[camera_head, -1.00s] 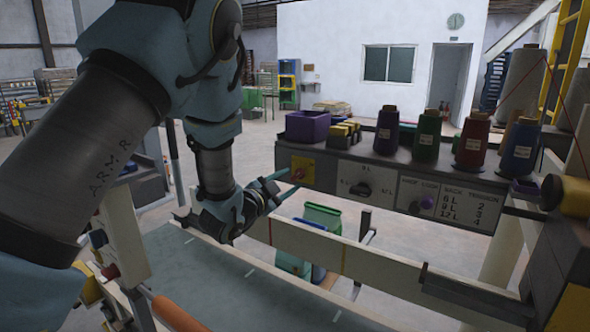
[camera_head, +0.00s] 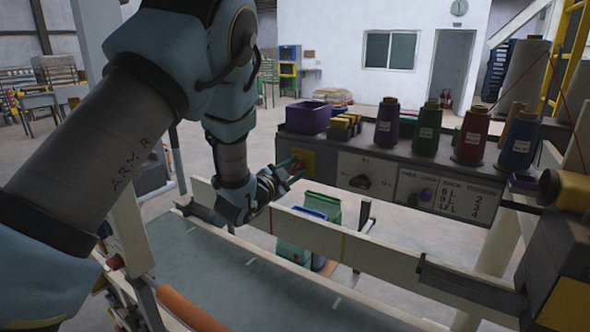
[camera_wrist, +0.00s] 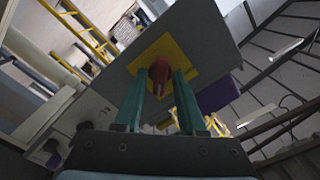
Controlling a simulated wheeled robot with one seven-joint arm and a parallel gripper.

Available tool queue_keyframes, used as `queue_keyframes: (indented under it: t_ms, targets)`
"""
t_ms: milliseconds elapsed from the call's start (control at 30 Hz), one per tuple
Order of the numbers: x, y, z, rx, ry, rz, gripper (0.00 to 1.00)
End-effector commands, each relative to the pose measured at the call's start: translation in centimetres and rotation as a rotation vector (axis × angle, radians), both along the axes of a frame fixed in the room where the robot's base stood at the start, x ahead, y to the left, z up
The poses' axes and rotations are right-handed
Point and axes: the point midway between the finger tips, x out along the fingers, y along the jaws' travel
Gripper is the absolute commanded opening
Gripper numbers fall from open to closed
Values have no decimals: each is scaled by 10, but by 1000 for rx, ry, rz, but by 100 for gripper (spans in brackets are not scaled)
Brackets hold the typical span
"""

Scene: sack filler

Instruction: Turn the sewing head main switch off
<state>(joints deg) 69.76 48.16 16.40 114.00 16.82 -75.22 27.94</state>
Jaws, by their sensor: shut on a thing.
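The main switch is a red knob (camera_wrist: 159,74) on a yellow plate (camera_wrist: 175,50) at the left end of the grey control panel. My gripper (camera_wrist: 158,90) has its two green fingers on either side of the red knob in the wrist view and is shut on it. In the head view my gripper (camera_head: 290,172) reaches the yellow plate (camera_head: 303,158) from the left, and its fingers partly hide the knob. The knob's turned position is hard to read.
A purple bin (camera_head: 307,118) and several thread spools stand on top.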

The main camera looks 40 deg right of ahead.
Motion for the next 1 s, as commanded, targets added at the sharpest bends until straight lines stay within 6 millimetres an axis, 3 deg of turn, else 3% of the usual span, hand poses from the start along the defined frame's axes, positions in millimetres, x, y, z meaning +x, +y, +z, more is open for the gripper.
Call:
queue_keyframes:
  t_ms: [567,1000]
  targets:
    - [0,0,-3,-18,62,0,0]
    - [2,1,-6,-108,399,1,0]
